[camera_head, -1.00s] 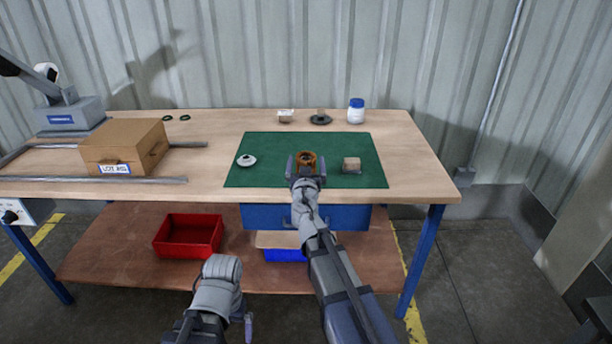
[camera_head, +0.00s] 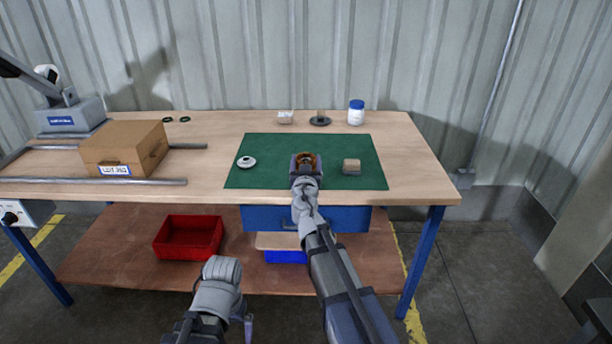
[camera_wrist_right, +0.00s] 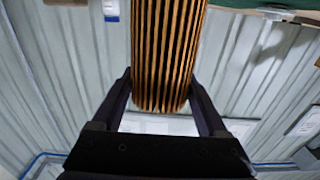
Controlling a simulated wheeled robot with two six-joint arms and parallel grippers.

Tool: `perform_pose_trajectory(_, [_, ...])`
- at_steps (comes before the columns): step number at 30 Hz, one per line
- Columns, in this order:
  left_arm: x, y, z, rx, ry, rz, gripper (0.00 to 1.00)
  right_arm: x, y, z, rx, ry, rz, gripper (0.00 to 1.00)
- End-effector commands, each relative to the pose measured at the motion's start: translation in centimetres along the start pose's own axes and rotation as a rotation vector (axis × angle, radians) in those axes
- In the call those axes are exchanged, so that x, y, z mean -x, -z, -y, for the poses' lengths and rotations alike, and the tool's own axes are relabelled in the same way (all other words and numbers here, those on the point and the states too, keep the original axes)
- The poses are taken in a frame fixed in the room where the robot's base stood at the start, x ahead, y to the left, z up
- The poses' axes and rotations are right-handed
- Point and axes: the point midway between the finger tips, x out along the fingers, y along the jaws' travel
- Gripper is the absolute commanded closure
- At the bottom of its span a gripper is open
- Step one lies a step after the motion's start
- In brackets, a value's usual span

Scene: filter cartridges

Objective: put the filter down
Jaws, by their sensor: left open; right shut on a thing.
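The filter (camera_head: 306,160) is a round cartridge with an orange-brown top, seen over the green mat (camera_head: 270,175) in the head view. In the right wrist view it is a pleated orange and black cylinder (camera_wrist_right: 168,55) between the two fingers. My right gripper (camera_head: 305,164) is shut on it. The gripper hides its lower part, so I cannot tell whether it touches the mat. My left gripper (camera_head: 248,326) is open, low in front of the bench and away from the filter, mostly hidden by its arm.
A cardboard box (camera_head: 125,148) is further left.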

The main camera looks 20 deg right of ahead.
Motion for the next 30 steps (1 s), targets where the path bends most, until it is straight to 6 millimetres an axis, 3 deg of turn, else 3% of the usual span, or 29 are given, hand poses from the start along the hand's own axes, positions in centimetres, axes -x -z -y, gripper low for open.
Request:
perform_pose_trajectory(5, [0.0,0.0,0.0,0.0,0.0,0.0,0.0,0.0,0.0,0.0,0.0,0.0,0.0,0.91])
perform_pose_trajectory(16, [1.1,-0.1,0.1,0.0,0.0,0.0,0.0,0.0,1.1,0.0,0.0,0.0,0.0,0.92])
perform_pose_trajectory(30, [7.8,-0.5,0.7,0.0,0.0,0.0,0.0,0.0,7.8,0.0,0.0,0.0,0.0,0.92])
